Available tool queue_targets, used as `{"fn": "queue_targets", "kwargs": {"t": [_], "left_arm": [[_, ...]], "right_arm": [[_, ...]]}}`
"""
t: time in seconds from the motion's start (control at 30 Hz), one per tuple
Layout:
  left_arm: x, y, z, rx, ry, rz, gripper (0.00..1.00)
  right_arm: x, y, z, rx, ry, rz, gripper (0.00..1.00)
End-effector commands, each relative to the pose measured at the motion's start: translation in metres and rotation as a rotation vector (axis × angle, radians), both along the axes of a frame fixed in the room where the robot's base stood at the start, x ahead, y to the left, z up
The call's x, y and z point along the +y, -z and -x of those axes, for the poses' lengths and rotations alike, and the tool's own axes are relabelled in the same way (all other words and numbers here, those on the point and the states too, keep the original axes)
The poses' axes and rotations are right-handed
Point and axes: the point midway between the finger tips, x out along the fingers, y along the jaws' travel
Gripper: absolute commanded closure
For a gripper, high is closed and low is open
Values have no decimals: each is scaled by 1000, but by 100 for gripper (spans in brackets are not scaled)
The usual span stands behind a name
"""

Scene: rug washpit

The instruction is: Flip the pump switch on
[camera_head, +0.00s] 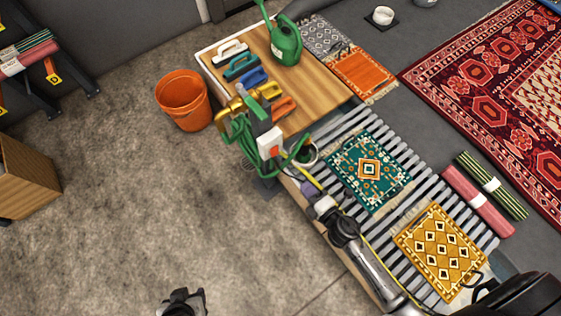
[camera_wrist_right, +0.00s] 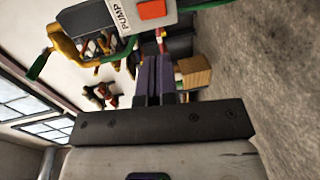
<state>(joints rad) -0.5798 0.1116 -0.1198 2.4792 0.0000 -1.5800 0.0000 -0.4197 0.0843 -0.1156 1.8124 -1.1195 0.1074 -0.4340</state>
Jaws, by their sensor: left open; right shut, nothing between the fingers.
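The pump switch is a red rocker (camera_head: 274,148) on a white box (camera_head: 267,138), fixed to a post beside the wooden table. In the right wrist view the red switch (camera_wrist_right: 152,9) and the box, lettered PUMP (camera_wrist_right: 122,17), show at the top edge, partly cut off. My right gripper (camera_head: 309,191) is shut and empty, below and right of the box in the head view. Its closed purple-grey fingers (camera_wrist_right: 156,62) appear apart from the switch. Whether the switch is on or off I cannot tell. My left gripper (camera_head: 184,295) is open and empty over the floor at the bottom edge.
A green hose (camera_head: 240,137) and brass tap (camera_head: 227,114) crowd the post. An orange bucket (camera_head: 183,99) is on the floor. Small rugs lie on the slatted rack (camera_head: 331,157). Floor at lower left is clear.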

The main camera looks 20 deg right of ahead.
Motion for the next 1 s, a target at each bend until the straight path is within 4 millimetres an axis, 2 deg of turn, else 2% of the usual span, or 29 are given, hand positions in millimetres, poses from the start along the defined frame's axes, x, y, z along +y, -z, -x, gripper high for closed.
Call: {"fn": "queue_targets", "kwargs": {"t": [0.33, 0.47, 0.57, 1.0], "left_arm": [[1, 0, 0, -1, 2, -3, 54], [2, 1, 0, -1, 6, -8, 54], [3, 3, 0, -2, 8, -11, 54], [3, 16, 0, -1, 8, -11, 54]], "right_arm": [[1, 0, 0, -2, -6, 4, 100], [2, 1, -7, -3, -7, 4, 100], [5, 3, -18, -5, -7, 6, 100], [23, 15, -95, -3, -5, 6, 100]]}}
